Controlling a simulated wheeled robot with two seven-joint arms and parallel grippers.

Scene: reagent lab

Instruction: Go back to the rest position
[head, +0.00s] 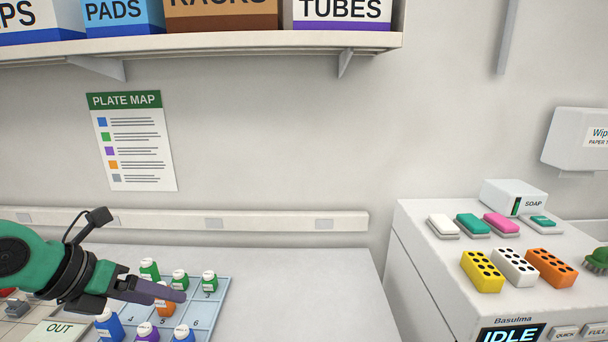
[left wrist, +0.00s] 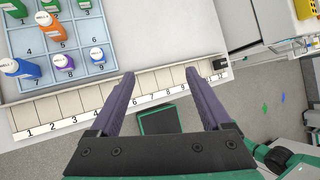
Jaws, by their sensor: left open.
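My left gripper (head: 172,292) comes in from the left of the head view, above the bench and partly in front of the bottle grid. In the left wrist view its two purple fingers (left wrist: 161,95) are spread apart with nothing between them. They point over the numbered strip (left wrist: 150,88) at the bench edge. My right gripper is not in view.
An OUT mat (head: 58,330) lies at left. A machine (head: 425,262) at right carries coloured blocks and soap. A shelf (head: 240,42) with boxes hangs above. Bench right of the tray is clear.

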